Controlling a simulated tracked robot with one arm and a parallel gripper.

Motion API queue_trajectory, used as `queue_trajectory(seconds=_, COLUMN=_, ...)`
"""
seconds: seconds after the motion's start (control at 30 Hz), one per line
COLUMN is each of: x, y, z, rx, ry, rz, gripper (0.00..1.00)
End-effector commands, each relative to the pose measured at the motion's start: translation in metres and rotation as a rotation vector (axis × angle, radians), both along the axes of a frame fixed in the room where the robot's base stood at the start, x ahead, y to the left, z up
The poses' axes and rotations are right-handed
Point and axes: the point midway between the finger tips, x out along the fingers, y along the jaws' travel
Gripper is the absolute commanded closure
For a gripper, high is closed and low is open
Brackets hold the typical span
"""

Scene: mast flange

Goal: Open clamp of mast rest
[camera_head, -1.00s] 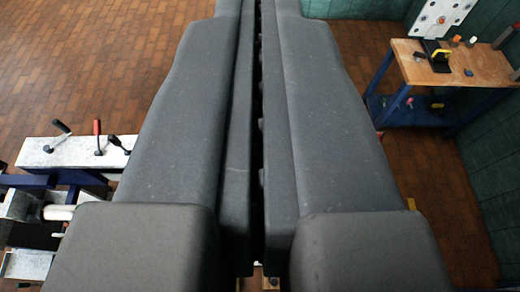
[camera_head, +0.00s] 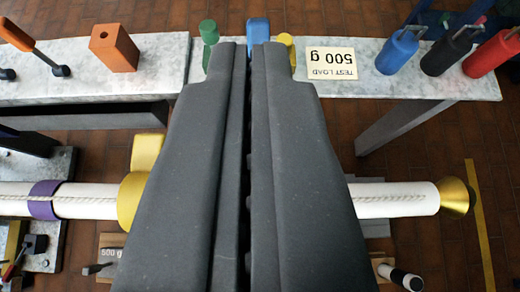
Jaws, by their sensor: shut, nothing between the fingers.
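My gripper (camera_head: 249,60) is shut and empty, its two long grey fingers side by side, reaching over the white mast (camera_head: 395,199). The mast lies horizontally across the view, with a rope along it, a purple band (camera_head: 44,199) at left and a brass end cap (camera_head: 455,198) at right. A yellow ring (camera_head: 130,198) sits around the mast just left of my fingers, with a yellow block (camera_head: 147,152) beside it. I cannot tell whether these belong to the clamp of the mast rest. My fingers hide the mast's middle.
A pale bench (camera_head: 395,85) crosses beyond the fingertips. It carries an orange block (camera_head: 114,48), an orange-handled lever (camera_head: 28,42), a 500 g test load label (camera_head: 330,64), and blue (camera_head: 397,51), black (camera_head: 446,53) and red (camera_head: 492,52) cylinders. Brown floor shows at right.

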Motion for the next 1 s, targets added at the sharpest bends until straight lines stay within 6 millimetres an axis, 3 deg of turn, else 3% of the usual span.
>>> queue_trajectory(seconds=0.03, x=-0.002, y=-0.001, z=-0.032, rx=-0.002, ry=0.016, rz=-0.003, gripper=1.00)
queue_trajectory(seconds=0.1, x=-0.004, y=-0.002, z=-0.056, rx=-0.006, ry=0.031, rz=-0.006, gripper=1.00)
queue_trajectory(seconds=0.2, x=-0.006, y=-0.003, z=-0.075, rx=-0.008, ry=0.040, rz=-0.009, gripper=1.00)
queue_trajectory(seconds=0.47, x=0.010, y=-0.003, z=-0.086, rx=-0.008, ry=0.040, rz=-0.010, gripper=1.00)
queue_trajectory(seconds=1.0, x=0.073, y=-0.002, z=-0.127, rx=-0.009, ry=0.042, rz=-0.009, gripper=1.00)
